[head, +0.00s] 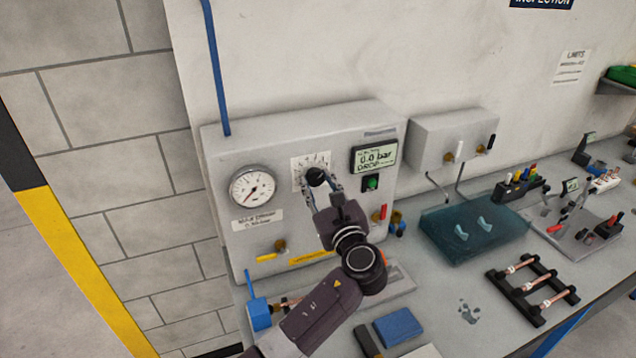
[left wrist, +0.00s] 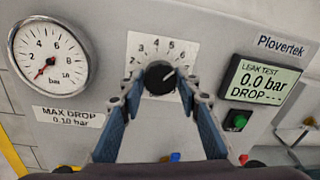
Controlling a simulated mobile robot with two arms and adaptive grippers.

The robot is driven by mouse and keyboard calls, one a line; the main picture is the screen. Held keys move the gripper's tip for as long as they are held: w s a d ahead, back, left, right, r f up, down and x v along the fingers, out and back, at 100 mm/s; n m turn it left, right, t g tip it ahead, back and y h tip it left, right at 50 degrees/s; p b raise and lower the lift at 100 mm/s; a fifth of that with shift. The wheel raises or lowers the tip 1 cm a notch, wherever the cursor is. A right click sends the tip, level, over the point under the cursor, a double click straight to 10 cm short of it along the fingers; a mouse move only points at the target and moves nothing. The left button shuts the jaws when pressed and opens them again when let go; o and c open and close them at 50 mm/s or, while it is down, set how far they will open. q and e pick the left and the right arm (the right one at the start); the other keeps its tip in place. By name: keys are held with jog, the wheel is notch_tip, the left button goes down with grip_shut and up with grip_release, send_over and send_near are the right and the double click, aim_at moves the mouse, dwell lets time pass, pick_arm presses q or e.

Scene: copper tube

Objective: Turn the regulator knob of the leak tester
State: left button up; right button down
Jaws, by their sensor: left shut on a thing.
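The leak tester (head: 300,130) is a light grey box on the bench against the wall. Its black regulator knob (left wrist: 158,76) sits on a white numbered dial plate (left wrist: 178,40); the white pointer line aims up and right, near the 6. My left gripper (head: 322,186) is shut on the knob, with one blue-padded finger on each side in the left wrist view (left wrist: 159,84). The round gauge (left wrist: 47,53) has its red needle near 0. The display (left wrist: 262,84) reads 0.0 bar, DROP with dashes. My right gripper is out of view.
A green button (left wrist: 236,121) sits below the display. Red and yellow valve handles are low on the panel.

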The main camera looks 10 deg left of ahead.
pick_arm(q)
jog(key=shift+f+m, duration=0.3)
jog(key=shift+m, duration=0.1)
jog(key=o, duration=1.2)
jog(key=shift+r, duration=0.2)
jog(key=shift+c, duration=0.2)
jog(key=shift+s, duration=0.1)
jog(key=v, duration=1.2)
jog(key=shift+d+f, duration=0.1)
jog(key=shift+d, duration=0.05)
